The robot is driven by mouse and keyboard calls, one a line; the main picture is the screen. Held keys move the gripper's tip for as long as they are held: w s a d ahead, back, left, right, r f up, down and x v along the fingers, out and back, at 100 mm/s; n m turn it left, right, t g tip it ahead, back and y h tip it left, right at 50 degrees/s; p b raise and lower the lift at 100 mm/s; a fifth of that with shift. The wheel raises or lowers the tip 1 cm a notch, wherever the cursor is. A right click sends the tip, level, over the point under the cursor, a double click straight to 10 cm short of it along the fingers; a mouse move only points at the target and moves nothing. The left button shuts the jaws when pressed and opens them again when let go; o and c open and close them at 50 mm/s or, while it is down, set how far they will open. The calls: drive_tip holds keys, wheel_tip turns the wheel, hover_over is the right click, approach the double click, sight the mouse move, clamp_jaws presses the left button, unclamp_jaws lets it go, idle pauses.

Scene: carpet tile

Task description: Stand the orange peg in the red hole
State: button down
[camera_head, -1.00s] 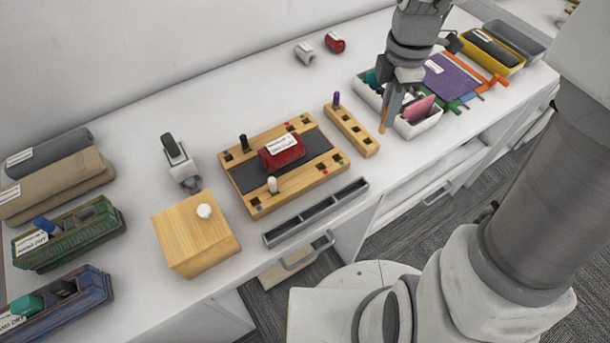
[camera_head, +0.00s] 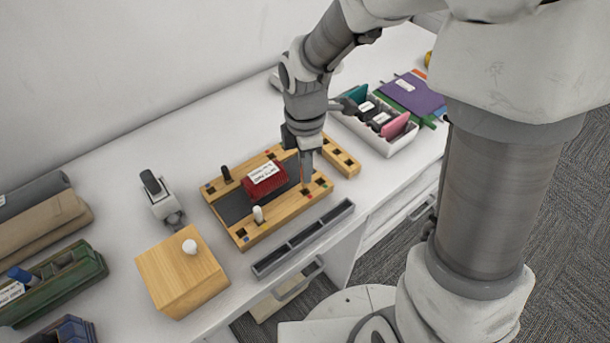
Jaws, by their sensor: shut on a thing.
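My gripper (camera_head: 306,176) points down over the right part of the wooden peg board (camera_head: 284,228). It is shut on the orange peg (camera_head: 306,188), of which only a small low end shows below the fingers. The peg looks roughly upright, but I cannot tell whether its end touches the board or is in a hole. Small coloured marks sit by the board's holes. A red mark (camera_head: 268,153) shows at the back edge; the holes nearest the gripper are partly hidden, and their colours are hard to tell.
A dark peg (camera_head: 226,174) and a white peg (camera_head: 258,214) stand in the board, with a red labelled block (camera_head: 264,178) between. A wooden strip (camera_head: 342,158) lies right, a grey tray (camera_head: 303,240) in front, a wooden box (camera_head: 183,275) left. A white bin (camera_head: 385,148) stands behind right.

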sight(305, 187)
drive_tip(key=shift+f, duration=1.9)
drive_tip(key=shift+f+b, duration=0.2)
drive_tip(key=shift+b, duration=0.1)
drive_tip(key=c, duration=0.8)
unclamp_jaws()
drive_tip(key=shift+c, duration=0.2)
drive_tip(key=shift+r, duration=0.15)
